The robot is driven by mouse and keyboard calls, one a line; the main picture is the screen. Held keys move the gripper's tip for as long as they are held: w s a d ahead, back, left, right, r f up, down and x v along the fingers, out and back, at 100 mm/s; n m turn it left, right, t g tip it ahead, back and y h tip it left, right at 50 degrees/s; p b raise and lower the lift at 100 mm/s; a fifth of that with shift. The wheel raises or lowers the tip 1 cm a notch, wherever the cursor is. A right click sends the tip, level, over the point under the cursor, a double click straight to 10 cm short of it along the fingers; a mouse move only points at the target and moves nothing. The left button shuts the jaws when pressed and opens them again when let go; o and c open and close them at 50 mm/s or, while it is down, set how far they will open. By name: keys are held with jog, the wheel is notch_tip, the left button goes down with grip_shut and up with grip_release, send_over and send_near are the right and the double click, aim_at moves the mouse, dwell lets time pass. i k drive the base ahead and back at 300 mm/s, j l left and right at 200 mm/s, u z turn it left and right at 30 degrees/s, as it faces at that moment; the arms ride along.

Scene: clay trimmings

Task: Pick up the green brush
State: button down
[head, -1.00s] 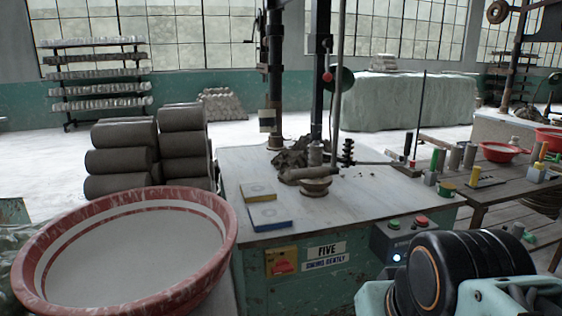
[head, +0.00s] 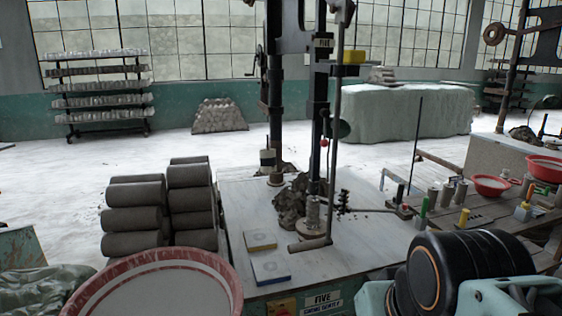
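No thing that I can clearly tell as a green brush shows. A slim green upright piece (head: 424,208) stands at the left end of the wooden bench on the right, and it is too small to tell whether it is the brush. My gripper's fingers are not in view.
A grey worktable (head: 240,205) holds two flat boxes, clay scraps (head: 290,205) and a machine column. A red-rimmed basin (head: 225,270) is at the lower left. Clay cylinders (head: 135,218) are stacked behind it. The wooden bench (head: 478,213) carries red bowls (head: 490,186) and small tools.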

aim_at(426, 201)
jog(key=i+l+z, duration=0.1)
jog(key=i+z, duration=0.85)
jog(key=k+j, duration=0.05)
jog(key=k, duration=0.05)
